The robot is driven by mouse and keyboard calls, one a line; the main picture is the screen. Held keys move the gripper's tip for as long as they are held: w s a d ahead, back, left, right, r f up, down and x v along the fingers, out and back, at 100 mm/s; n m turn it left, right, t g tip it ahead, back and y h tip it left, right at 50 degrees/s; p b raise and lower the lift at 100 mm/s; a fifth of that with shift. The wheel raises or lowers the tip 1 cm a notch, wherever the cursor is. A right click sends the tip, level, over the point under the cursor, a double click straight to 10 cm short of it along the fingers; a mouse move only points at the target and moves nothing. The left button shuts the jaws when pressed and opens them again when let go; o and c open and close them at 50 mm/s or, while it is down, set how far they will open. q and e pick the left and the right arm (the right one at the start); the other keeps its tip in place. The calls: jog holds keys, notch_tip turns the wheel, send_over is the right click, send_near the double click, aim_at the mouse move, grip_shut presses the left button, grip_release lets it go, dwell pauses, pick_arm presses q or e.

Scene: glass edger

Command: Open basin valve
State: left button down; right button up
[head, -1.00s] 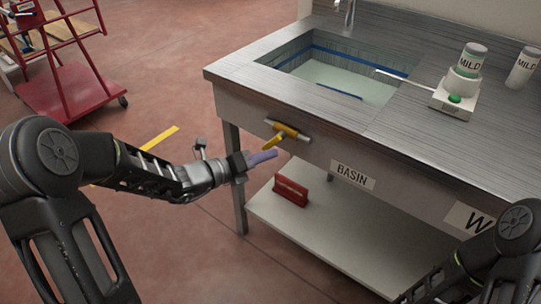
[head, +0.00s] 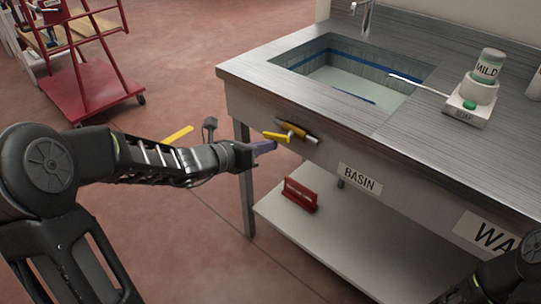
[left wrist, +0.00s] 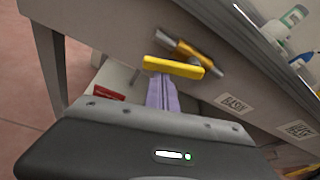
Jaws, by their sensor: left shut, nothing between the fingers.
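The basin valve has a yellow lever handle (head: 279,136) on a brass body (head: 298,132), on the front panel of the steel sink bench above the BASIN label (head: 360,179). In the left wrist view the yellow handle (left wrist: 173,68) lies across, just beyond my fingertips, with the brass body (left wrist: 190,55) behind it. My left gripper (head: 268,147) is shut and empty, its purple fingers pointing at the handle from the left. I cannot tell whether they touch it. The basin (head: 345,78) holds pale liquid. My right gripper is out of view; only part of my right arm shows.
A soap dispenser (head: 467,105) with a MILD bottle (head: 488,66) stands on the bench top. A bench leg (head: 244,175) stands near my left gripper. A red cart (head: 88,90) is at the back left.

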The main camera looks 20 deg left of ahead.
pick_arm(q)
jog(key=m+y+b, duration=0.1)
jog(key=b, duration=0.1)
jog(key=r+m+b, duration=0.1)
jog(key=b, duration=0.1)
jog(key=shift+w+a+r+m+y, duration=0.2)
jog(key=shift+a+m+y, duration=0.15)
jog(key=shift+m+y, duration=0.05)
jog(key=shift+r, duration=0.15)
jog(key=shift+b, duration=0.35)
